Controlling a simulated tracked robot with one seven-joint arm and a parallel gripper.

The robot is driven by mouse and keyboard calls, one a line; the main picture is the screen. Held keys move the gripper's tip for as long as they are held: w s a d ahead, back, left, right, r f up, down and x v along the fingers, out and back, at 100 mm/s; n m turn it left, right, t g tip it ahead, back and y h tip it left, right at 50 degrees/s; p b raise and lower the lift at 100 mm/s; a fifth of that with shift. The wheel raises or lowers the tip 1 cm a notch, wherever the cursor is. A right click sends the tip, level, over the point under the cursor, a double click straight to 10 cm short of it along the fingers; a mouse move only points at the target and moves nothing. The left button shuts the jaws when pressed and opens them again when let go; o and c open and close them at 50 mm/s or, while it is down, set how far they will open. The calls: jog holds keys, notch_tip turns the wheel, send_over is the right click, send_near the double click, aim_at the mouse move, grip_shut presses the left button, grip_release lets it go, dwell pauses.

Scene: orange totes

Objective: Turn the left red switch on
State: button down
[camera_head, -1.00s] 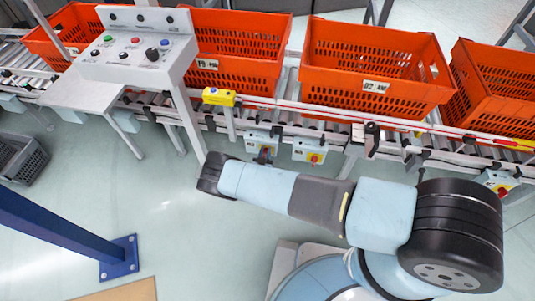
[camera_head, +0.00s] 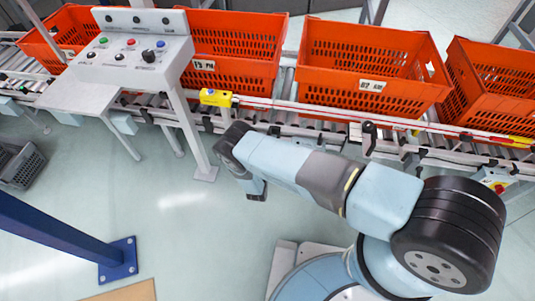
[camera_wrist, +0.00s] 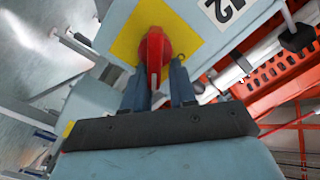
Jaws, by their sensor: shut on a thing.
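In the wrist view a red rotary switch (camera_wrist: 153,44) sits on a yellow plate (camera_wrist: 126,44) on a light grey-blue box (camera_wrist: 190,12). My gripper (camera_wrist: 156,78) has one finger on each side of the switch's narrow red handle and is shut on it. The handle points roughly up and down the wrist picture. In the head view my arm covers the two middle switch boxes under the conveyor, and my fingers are hidden. I cannot tell from the now frames alone which of those two this switch is. Another red switch (camera_head: 499,188) shows at the far right.
Orange totes (camera_head: 372,104) stand on the roller conveyor (camera_head: 283,118). A control panel (camera_head: 135,48) with buttons stands at upper left. A yellow device (camera_head: 216,98) sits on the conveyor edge.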

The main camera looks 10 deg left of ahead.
jog(key=m, duration=0.2)
jog(key=f+m, duration=0.1)
jog(key=m, duration=0.1)
jog(key=shift+s+d+f, duration=0.15)
jog(key=c, duration=1.9)
grip_release()
jog(key=m, duration=0.3)
jog(key=f+m, duration=0.1)
jog(key=m, duration=0.1)
jog(key=shift+m, duration=0.4)
jog(key=shift+o, duration=0.2)
jog(key=o, duration=0.7)
jog(key=shift+d, duration=0.1)
jog(key=shift+r, duration=0.1)
